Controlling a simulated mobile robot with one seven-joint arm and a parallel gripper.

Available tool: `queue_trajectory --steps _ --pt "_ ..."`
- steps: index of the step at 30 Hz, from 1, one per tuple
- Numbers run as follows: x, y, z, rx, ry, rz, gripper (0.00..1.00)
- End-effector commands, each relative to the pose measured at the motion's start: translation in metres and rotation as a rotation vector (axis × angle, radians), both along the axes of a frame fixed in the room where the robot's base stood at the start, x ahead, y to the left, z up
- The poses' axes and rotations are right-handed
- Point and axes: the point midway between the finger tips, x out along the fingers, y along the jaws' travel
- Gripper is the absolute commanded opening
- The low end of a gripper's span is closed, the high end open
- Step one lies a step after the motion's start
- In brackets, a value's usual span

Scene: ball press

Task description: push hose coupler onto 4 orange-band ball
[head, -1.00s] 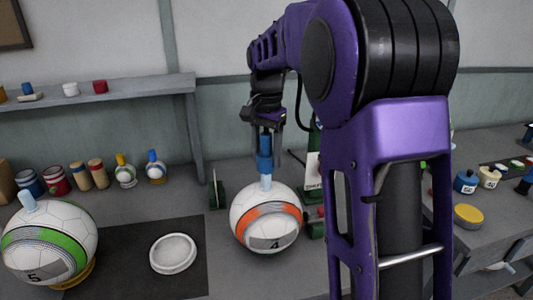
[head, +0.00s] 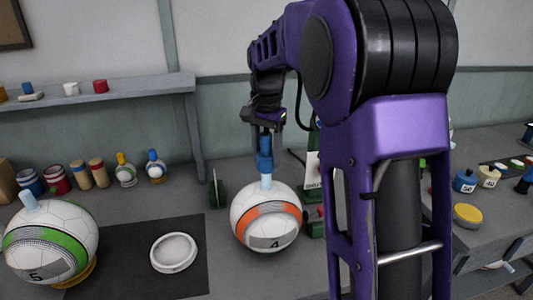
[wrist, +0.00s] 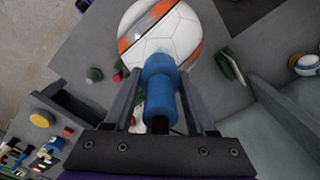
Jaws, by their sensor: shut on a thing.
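The ball with the orange band and a 4 on its label (head: 270,232) sits on the workbench with a pale blue stem (head: 266,182) upright on top. The blue hose coupler (head: 265,155) stands in line above the stem, its lower end meeting the stem. My gripper (head: 264,140) points down and is shut on the coupler. In the wrist view the coupler (wrist: 160,95) lies between my two fingers, and the ball (wrist: 160,38) is beyond it. The coupler hides the stem there, so how deep it sits on the stem cannot be told.
A ball with a green band and a 5 (head: 50,242) sits at the left. A white dish (head: 174,252) lies on a dark mat (head: 130,235). A small green stand (head: 217,192) and a green post with a white label (head: 312,170) flank the orange-band ball closely.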

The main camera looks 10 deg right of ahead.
Motion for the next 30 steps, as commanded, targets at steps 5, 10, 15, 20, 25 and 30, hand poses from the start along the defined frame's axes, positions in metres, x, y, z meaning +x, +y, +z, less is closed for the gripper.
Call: queue_trajectory --steps 5,10,15,20,25,30 --pt "0.0 0.0 0.001 0.0 0.0 0.001 0.0" --pt "0.0 0.0 0.0 0.0 0.0 0.0 0.0" --pt "0.0 0.0 0.0 0.0 0.0 0.0 0.0" --pt "0.0 0.0 -0.003 0.0 0.0 0.0 0.0" --pt "0.0 0.0 -0.008 0.0 0.0 0.0 0.0" --pt "0.0 0.0 -0.012 0.001 0.001 0.0 0.0"
